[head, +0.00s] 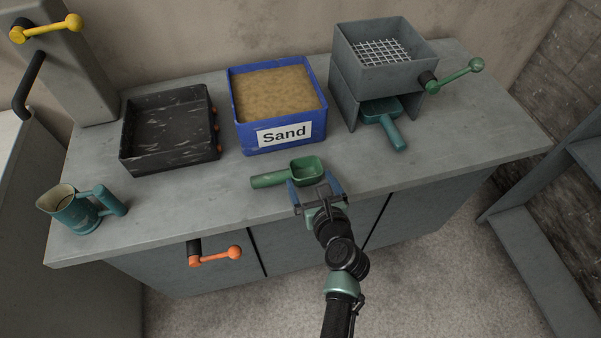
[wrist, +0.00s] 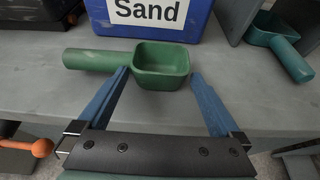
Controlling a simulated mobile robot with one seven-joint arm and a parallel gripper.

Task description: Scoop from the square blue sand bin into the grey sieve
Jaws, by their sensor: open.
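The square blue sand bin (head: 279,140) stands at the back middle of the counter, full of brown sand (head: 275,93), with a "Sand" label on its front. The grey sieve (head: 386,75) with a white mesh sits on a stand at the back right. A green scoop (head: 305,173) lies in front of the bin, handle to the left. My gripper (head: 316,186) is at the counter's front edge. In the wrist view its blue fingers are open and empty, one on each side of the green scoop's cup (wrist: 161,67); I cannot tell whether they touch it.
A teal scoop (head: 393,138) lies partly under the sieve stand. A black tray (head: 166,160) stands left of the bin, and a teal jug (head: 75,215) at the front left. An orange-handled crank (head: 215,256) juts from the front. The right front of the counter (head: 465,150) is clear.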

